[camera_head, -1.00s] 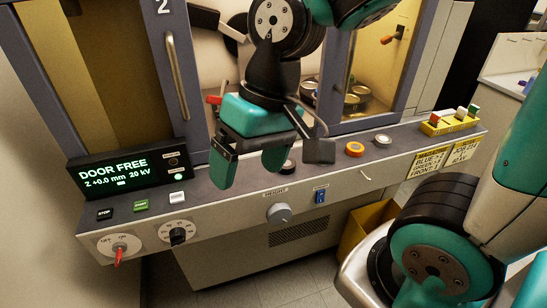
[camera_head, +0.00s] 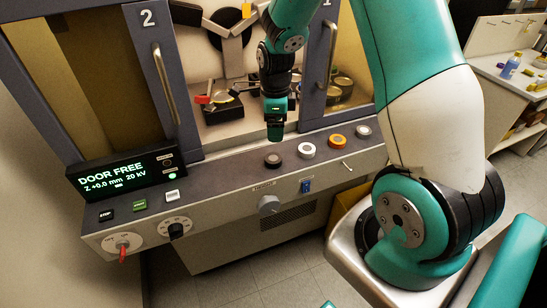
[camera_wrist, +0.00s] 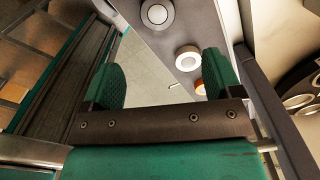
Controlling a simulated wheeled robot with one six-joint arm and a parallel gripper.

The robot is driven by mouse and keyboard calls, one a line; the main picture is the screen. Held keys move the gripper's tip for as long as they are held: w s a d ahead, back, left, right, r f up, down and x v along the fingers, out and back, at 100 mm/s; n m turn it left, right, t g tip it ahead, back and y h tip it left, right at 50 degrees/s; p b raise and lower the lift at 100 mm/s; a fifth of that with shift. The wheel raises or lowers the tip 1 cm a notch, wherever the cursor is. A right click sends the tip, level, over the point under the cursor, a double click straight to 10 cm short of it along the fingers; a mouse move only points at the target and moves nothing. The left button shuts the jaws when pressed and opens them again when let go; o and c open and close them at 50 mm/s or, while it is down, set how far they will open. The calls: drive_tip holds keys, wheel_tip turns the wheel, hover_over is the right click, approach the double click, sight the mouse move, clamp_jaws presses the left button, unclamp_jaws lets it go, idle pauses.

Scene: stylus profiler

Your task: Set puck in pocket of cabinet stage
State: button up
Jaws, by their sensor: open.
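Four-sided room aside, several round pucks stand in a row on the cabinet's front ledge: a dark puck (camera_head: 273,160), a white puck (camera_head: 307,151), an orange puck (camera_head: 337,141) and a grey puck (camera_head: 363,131). I cannot tell which one the task means. My gripper (camera_head: 275,134) is open and empty, pointing down just above and behind the dark puck. In the wrist view the white puck (camera_wrist: 187,58) shows beyond and between the spread fingers (camera_wrist: 162,78). The black cabinet stage (camera_head: 222,111) sits inside the open bay, left of my gripper; its pocket is too small to make out.
Sliding doors with handles flank the opening: the left door (camera_head: 148,60) and the right door (camera_head: 318,75). Round dishes (camera_head: 340,88) stand behind the right door. The display (camera_head: 125,175) reads DOOR FREE.

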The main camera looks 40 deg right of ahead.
drive_tip(key=p, duration=0.1)
hover_over(273, 158)
drive_tip(key=f, duration=0.6)
drive_tip(key=shift+d+f, duration=0.15)
drive_tip(key=shift+d, duration=0.2)
drive_tip(key=shift+a+f+p, duration=0.15)
drive_tip(key=shift+f+p, duration=0.4)
drive_tip(key=shift+f, duration=0.75)
drive_tip(key=shift+a+f+p, duration=0.15)
drive_tip(key=shift+f+p, duration=0.35)
drive_tip(key=shift+f, duration=0.8)
drive_tip(key=c, duration=1)
